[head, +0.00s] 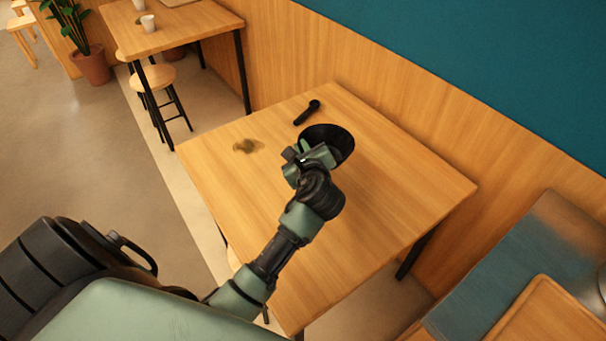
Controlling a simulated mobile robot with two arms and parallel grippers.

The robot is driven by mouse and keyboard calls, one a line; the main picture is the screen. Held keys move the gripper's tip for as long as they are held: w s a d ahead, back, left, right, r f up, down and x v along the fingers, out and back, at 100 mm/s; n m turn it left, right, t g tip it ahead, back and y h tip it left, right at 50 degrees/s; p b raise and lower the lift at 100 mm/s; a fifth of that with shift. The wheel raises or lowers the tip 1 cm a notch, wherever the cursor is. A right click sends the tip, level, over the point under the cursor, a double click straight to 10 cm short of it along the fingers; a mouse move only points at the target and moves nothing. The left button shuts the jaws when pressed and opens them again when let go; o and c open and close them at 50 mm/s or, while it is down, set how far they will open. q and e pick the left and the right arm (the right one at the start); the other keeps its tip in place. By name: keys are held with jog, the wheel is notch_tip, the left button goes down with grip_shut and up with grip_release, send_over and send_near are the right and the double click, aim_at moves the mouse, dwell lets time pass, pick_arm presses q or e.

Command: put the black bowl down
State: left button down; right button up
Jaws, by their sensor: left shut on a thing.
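The black bowl (341,139) is at the back part of the wooden table (400,190). My left gripper (308,152) is shut on the near left side of the bowl and hides part of it. The bowl looks tilted, with its dark inside partly showing. I cannot tell whether it touches the table top. My right gripper is not in view.
A brownish patch (248,146) lies on the table to the left. The table's right and front parts are clear. A wood-panelled wall (400,110) runs behind the table.

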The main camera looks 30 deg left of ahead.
pick_arm(q)
notch_tip(320, 180, down, 9)
jog(key=shift+f+b, duration=0.1)
jog(key=shift+b, duration=0.6)
jog(key=c, duration=1.5)
grip_release()
jog(key=shift+c, duration=0.2)
jog(key=shift+s+d, duration=0.1)
jog(key=shift+d, duration=0.05)
jog(key=v, duration=1.1)
jog(key=shift+s+d+r, duration=0.15)
jog(key=shift+s+r, duration=0.1)
jog(key=shift+s, duration=0.05)
